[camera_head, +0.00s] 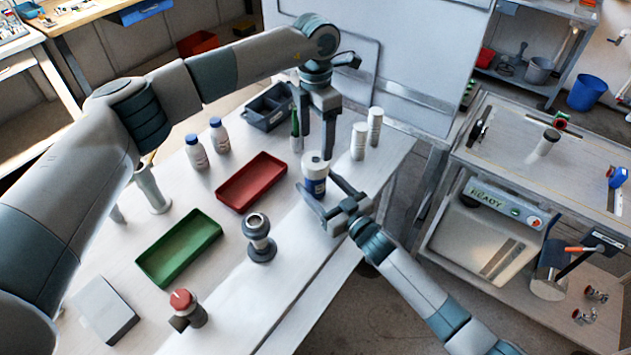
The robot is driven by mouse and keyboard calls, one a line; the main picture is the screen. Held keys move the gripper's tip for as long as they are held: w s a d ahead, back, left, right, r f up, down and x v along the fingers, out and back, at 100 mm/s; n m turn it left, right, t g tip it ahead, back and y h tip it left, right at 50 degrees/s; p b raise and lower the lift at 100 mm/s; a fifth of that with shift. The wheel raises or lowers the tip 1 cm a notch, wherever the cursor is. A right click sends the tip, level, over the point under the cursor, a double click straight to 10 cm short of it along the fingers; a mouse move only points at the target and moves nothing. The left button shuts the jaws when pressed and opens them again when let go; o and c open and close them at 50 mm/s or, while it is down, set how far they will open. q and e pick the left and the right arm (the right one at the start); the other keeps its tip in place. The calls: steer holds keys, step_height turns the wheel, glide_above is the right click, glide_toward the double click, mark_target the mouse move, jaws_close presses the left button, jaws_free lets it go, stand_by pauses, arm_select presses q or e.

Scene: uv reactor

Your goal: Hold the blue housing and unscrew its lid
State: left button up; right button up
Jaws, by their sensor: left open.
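The blue housing (316,187) stands upright on the white table, with a white lid (314,159) on top. My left gripper (317,152) points down from above, open, with its fingers over and close beside the lid; one finger passes near the lid's right edge. My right gripper (317,180) comes in low from the lower right, with its fingers on either side of the blue body. I cannot tell whether they touch it.
A red tray (252,182), green tray (180,247), grey bin (266,106), white bottles (196,152), white cylinders (359,141), a green-necked bottle (296,130) and a metal fitting (259,238) stand around. A cart with a READY panel (490,195) is at right.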

steer(key=shift+w+a, duration=0.45)
steer(key=shift+w, duration=0.15)
jaws_close()
arm_select(q)
steer(key=shift+m, duration=0.4)
steer(key=m, duration=2.6)
